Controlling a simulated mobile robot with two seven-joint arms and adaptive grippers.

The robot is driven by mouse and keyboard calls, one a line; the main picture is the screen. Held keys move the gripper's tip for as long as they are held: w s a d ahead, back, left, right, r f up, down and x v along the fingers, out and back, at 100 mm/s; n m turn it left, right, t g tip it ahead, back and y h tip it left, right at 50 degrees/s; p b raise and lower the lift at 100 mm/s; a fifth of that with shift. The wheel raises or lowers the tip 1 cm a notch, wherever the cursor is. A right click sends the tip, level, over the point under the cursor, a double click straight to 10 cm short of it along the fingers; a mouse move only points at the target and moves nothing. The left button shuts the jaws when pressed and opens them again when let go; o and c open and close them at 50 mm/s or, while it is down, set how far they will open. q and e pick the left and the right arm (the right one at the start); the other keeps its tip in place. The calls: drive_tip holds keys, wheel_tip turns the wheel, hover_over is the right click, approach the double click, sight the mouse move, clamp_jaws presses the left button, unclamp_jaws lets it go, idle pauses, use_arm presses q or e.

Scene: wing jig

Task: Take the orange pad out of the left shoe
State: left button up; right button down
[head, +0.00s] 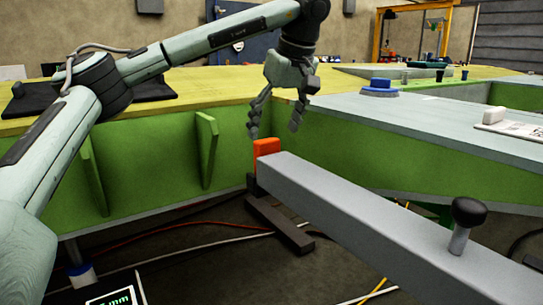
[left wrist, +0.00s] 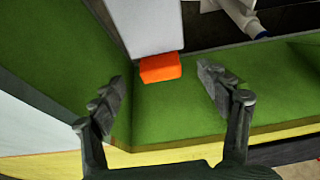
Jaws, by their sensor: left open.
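The orange pad (head: 267,147) stands upright at the far end of a long grey beam (head: 350,198), close to the green wall. In the left wrist view the orange pad (left wrist: 160,68) lies against the end of the pale beam (left wrist: 148,25), in front of the open fingers and apart from them. My left gripper (head: 272,130) is open and empty just above the pad, pointing down. The fingers also show in the left wrist view (left wrist: 162,98), one on each side of the pad's line. A dark bracket (head: 251,184) shows below the pad; whether it is the shoe I cannot tell. My right gripper is not seen.
Green ribs (head: 207,150) stand out from the green wall (head: 150,170) on the left. A black-topped knob (head: 468,212) rises from the beam's near end. A blue disc (head: 379,86) sits on the grey surface behind. Cables lie on the floor.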

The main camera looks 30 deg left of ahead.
sight(270, 141)
use_arm(q)
drive_tip(key=x, duration=0.7)
drive_tip(key=shift+w+a+f, duration=0.15)
drive_tip(key=shift+a, duration=0.15)
drive_tip(key=shift+c, duration=0.3)
drive_tip(key=c, duration=1.2)
